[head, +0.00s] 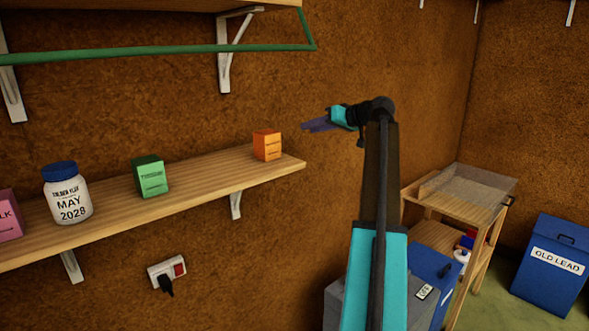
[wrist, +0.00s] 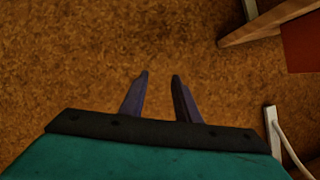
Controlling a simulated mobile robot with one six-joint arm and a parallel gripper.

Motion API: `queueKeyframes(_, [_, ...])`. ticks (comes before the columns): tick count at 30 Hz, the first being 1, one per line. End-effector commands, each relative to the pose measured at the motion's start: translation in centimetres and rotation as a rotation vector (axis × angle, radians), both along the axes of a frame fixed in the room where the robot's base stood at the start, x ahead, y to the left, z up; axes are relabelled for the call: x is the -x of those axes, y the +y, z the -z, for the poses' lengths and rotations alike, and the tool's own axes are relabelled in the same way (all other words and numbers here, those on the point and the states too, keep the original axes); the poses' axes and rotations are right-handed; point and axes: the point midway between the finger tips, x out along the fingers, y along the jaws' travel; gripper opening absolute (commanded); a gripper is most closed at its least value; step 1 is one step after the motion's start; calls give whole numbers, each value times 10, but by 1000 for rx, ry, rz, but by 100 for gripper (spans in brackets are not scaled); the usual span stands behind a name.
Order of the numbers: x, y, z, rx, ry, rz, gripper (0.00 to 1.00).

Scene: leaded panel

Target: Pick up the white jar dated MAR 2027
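A white jar with a blue lid (head: 68,193) stands upright on the wooden shelf at the left of the head view. Its label reads MAY 2028. No jar dated MAR 2027 shows in either view. My gripper (head: 306,127) is raised beyond the right end of the shelf, well apart from the jar, with its fingers pointing left. In the wrist view my gripper (wrist: 159,75) has its two fingers apart with nothing between them, facing the brown wall.
The shelf (head: 205,189) also holds a pink box (head: 8,215), a green box (head: 150,177) and an orange box (head: 267,145). A green rail (head: 150,50) runs above. A wooden stand (head: 411,197) and a blue OLD LEAD bin (head: 550,268) are at right.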

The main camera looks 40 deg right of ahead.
Motion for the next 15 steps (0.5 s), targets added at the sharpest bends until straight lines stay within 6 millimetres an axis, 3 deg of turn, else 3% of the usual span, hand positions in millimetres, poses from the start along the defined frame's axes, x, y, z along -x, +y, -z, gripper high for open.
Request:
queueKeyframes(1, [10, -10, -34, 24, -33, 4, 29])
queueKeyframes(9, [71, -30, -182, 144, -191, 7, 29])
queueKeyframes(15, [122, -27, -289, 247, -296, 2, 29])
